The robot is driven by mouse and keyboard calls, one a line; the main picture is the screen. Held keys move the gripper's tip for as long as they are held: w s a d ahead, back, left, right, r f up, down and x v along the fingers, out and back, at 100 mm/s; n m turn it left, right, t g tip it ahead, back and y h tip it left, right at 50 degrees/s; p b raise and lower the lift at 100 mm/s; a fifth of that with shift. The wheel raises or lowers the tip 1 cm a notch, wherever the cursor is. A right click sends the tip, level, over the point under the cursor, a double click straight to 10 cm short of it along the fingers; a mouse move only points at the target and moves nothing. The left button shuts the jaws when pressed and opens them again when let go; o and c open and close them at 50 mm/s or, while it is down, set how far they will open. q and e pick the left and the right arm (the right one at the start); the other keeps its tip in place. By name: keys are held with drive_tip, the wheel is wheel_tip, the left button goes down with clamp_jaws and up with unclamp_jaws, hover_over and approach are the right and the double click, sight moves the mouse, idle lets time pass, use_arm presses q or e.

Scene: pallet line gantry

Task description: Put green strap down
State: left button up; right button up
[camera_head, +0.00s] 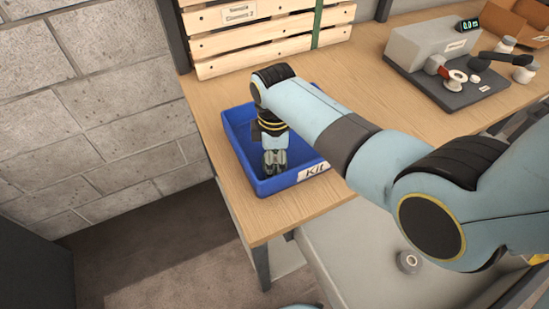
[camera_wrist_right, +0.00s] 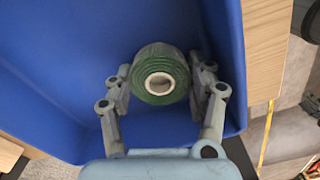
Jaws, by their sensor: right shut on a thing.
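The green strap (camera_wrist_right: 160,76) is a roll with a pale core. In the right wrist view it sits between the two fingers of my right gripper (camera_wrist_right: 161,88), which is shut on it. In the head view my right gripper (camera_head: 274,162) points down inside the blue kit bin (camera_head: 243,168), near its front wall. The strap is hidden there by the gripper. The bin's blue wall (camera_wrist_right: 70,50) also shows in the right wrist view. I cannot tell whether the strap touches the bin floor. My left gripper is not in view.
The bin stands at the left end of a wooden table (camera_head: 215,95). Wooden slats with a green band (camera_head: 317,25) stand behind it. A grey machine (camera_head: 435,50), small jars (camera_head: 505,45) and a cardboard box (camera_head: 515,20) are at the right. A grey roll (camera_head: 408,262) lies lower down.

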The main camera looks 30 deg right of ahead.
drive_tip(key=o, duration=0.9)
drive_tip(key=shift+f, duration=0.1)
drive_tip(key=shift+c, duration=0.2)
drive_tip(key=shift+o, duration=0.6)
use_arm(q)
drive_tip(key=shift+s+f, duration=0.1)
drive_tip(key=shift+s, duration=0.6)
use_arm(e)
drive_tip(key=shift+r, duration=0.5)
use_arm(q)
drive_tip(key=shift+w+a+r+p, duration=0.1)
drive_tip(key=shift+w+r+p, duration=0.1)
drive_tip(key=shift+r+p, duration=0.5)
use_arm(e)
wheel_tip(320, 180, up, 11)
drive_tip(key=shift+r, duration=0.2)
